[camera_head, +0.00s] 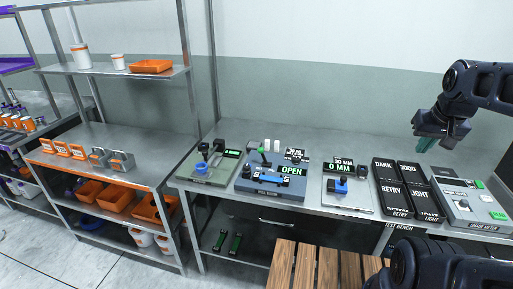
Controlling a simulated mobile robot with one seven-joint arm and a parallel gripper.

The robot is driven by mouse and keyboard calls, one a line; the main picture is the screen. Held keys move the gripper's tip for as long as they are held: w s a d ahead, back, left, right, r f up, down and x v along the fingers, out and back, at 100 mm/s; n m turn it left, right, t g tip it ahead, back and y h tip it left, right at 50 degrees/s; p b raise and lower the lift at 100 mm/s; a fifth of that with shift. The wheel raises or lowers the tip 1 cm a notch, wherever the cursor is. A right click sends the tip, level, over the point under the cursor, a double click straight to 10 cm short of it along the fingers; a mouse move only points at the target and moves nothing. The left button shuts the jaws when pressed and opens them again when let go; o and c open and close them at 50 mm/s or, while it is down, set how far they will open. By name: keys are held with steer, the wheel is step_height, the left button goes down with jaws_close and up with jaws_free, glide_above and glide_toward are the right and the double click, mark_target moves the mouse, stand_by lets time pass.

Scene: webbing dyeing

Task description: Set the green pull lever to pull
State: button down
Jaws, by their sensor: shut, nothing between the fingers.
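A blue-based device (262,190) stands on the metal bench, left of its middle. A small green-tipped lever (262,152) sticks up at its back left. A display on the device reads "OPEN" (292,171). The lever's exact setting is too small to tell. My gripper (424,146) is shut and empty, with teal fingertips, held above the right part of the bench. It is well to the right of the lever and apart from it.
A green-based device (207,172) stands left of the blue one. A "0 MM" gauge (341,168), black label plates (399,190) and a grey meter (465,205) stand to the right. A wooden slatted surface (318,267) lies in front. Metal shelving (120,137) stands at left.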

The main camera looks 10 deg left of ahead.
steer(key=w+a+r+n+g+h, duration=0.1)
steer(key=w+a+r+n+g, duration=0.15)
steer(key=w+a, duration=0.7)
steer(key=w+a+r+n+g, duration=0.1)
steer(key=w+a+r+n, duration=0.25)
steer(key=w+a, duration=0.6)
steer(key=w+a+f+n+g+h, duration=0.1)
steer(key=w+a+f+n, duration=0.15)
steer(key=w+a, duration=0.4)
steer(key=w+a+f+n, duration=0.2)
steer(key=w+a+f, duration=0.1)
steer(key=a, duration=0.7)
steer(key=a+f+n+h, duration=0.1)
steer(key=a+f, duration=0.4)
steer(key=a, duration=0.3)
steer(key=a+f+n+h, duration=0.1)
steer(key=a+f+n, duration=0.1)
steer(key=a+f, duration=0.3)
steer(key=s+a+f+n+h, duration=0.1)
steer(key=a+f, duration=0.5)
steer(key=a, duration=0.7)
steer(key=shift+n+g, duration=0.35)
steer(key=shift+n, duration=0.2)
steer(key=shift+f, duration=0.2)
